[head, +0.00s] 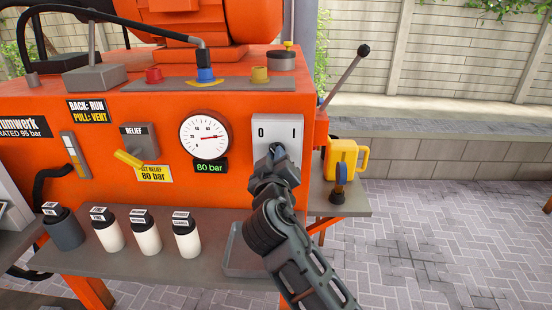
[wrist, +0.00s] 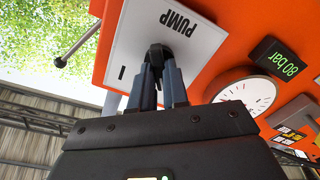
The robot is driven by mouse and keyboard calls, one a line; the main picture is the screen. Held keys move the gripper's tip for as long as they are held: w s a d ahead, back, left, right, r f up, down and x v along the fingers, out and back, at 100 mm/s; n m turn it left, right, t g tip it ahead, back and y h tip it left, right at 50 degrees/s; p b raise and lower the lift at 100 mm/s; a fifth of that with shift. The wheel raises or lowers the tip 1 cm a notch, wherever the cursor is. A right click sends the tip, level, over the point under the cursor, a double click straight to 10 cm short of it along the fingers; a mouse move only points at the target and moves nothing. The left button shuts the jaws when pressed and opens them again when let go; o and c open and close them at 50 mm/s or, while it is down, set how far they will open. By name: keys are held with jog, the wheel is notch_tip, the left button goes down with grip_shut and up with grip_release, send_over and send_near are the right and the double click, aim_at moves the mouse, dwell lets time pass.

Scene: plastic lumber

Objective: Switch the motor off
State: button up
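The pump switch is a dark knob on a white plate (head: 265,125) marked 0 at upper left and I at upper right. The gauge panel is to its left. My gripper (head: 277,155) is at the plate and hides most of the knob and the label below it. In the wrist view the plate (wrist: 145,30) reads PUMP, and the I mark shows at its left; the 0 is hidden. My gripper's two fingers (wrist: 160,68) sit close on either side of the black knob (wrist: 185,51) and look closed on it. Which mark the knob points to is not clear.
A round gauge (head: 205,135) points near 80, above a green 80 bar display (head: 210,167). A yellow relief lever (head: 129,158) is farther left. Several bottles (head: 145,232) and a grey tray (head: 243,255) stand on the shelf.

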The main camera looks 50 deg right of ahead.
jog(key=o, duration=0.4)
jog(key=b+v, duration=0.2)
jog(key=v, duration=0.5)
jog(key=shift+s+a, duration=0.25)
jog(key=shift+a, duration=0.1)
